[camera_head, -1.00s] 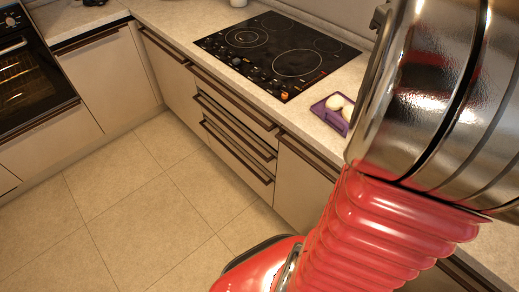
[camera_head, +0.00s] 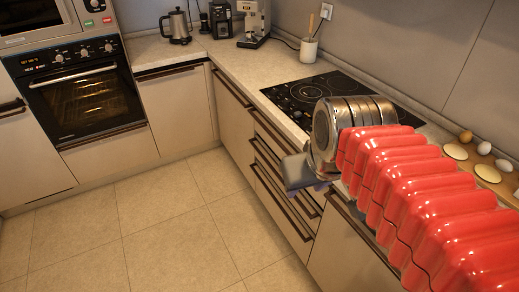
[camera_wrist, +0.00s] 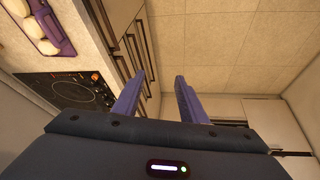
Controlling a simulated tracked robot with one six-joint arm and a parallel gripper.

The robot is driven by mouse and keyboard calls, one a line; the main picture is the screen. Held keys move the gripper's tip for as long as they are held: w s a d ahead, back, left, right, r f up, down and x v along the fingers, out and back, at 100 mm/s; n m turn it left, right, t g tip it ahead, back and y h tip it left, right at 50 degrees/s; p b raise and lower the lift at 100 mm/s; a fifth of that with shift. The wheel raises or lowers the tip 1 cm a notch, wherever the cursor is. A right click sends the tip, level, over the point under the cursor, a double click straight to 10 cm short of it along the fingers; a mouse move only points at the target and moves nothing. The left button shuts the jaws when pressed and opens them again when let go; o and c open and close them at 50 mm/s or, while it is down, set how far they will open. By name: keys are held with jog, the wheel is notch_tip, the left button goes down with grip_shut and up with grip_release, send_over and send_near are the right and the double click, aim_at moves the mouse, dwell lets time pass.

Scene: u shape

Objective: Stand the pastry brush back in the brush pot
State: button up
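A white brush pot (camera_head: 309,50) stands upright on the counter against the back wall, beyond the cooktop. Thin handles rise from it, one of them wooden (camera_head: 311,24); I cannot tell what tools they belong to. I cannot make out a separate pastry brush in either view. My gripper (camera_wrist: 160,80) is open in the wrist view, its two purple fingers apart with nothing between them. In the head view my gripper (camera_head: 298,172) is over the front edge of the counter, well in front of the pot and apart from it, partly hidden by my wrist.
A black cooktop (camera_head: 300,92) lies between my arm and the pot. A board (camera_head: 507,184) with eggs and round pale pieces is at the right. Kettle (camera_head: 178,27) and coffee machine (camera_head: 254,22) stand at the back.

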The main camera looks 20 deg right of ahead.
jog(key=shift+t+y, duration=0.3)
jog(key=shift+y, duration=0.1)
jog(key=a+f, duration=0.1)
jog(key=s+a, duration=0.1)
jog(key=a, duration=0.1)
jog(key=s+a+f, duration=0.1)
jog(key=shift+s+a+f, duration=0.2)
jog(key=shift+a+f, duration=0.15)
jog(key=shift+c, duration=0.7)
